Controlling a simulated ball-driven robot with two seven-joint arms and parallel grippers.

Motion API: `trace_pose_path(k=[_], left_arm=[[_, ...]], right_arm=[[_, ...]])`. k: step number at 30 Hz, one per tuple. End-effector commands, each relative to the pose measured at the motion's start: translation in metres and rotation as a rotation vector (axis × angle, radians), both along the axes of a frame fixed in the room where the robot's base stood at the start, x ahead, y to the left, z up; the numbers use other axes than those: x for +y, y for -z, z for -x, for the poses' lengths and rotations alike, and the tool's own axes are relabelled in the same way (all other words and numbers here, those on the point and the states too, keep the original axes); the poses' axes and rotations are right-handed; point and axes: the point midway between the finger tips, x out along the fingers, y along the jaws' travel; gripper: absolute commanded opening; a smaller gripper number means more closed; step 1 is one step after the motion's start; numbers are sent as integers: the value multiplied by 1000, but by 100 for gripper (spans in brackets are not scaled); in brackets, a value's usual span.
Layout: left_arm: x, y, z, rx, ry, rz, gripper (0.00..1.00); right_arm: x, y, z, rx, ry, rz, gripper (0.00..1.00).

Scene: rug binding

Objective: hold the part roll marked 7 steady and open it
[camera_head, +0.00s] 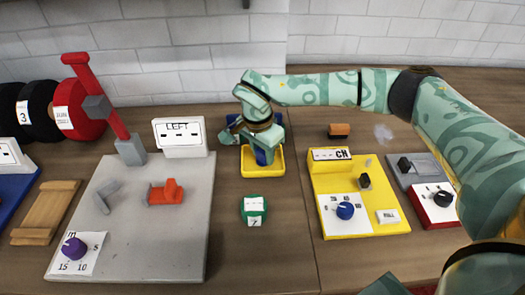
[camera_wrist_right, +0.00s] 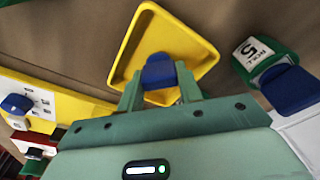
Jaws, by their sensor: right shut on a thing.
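The part roll (camera_head: 253,206), a small green block-like thing with a white label that seems to read 7, stands on the brown table in front of the yellow tray (camera_head: 248,174). My right gripper (camera_head: 262,152) is over the tray, apart from this roll. It is shut on a blue piece (camera_head: 264,158) at the tray. In the right wrist view the blue piece (camera_wrist_right: 158,72) sits between the fingers, with the yellow tray (camera_wrist_right: 205,62) around and behind it. I cannot tell whether the piece touches the tray floor. My left gripper is not in view.
A green thing (camera_wrist_right: 250,50) with a label like 5 and a blue part stands beside the tray. A LEFT sign (camera_head: 180,135), a grey board (camera_head: 185,235) with a red-handled lever (camera_head: 100,100), and a yellow panel (camera_head: 385,195) flank the area.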

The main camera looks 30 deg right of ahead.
Motion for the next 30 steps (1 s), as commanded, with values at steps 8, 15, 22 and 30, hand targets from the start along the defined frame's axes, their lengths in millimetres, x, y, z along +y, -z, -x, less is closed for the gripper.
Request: trace_pose_path(k=[8, 15, 22, 30], left_arm=[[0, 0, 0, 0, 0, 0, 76], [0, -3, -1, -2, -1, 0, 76], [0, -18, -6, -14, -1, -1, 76], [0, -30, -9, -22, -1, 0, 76]], right_arm=[[0, 1, 0, 1, 0, 0, 57], [1, -9, 0, -2, -1, -1, 57], [6, -62, 2, -5, -1, 0, 57], [13, -112, 4, -2, 0, 0, 57]])
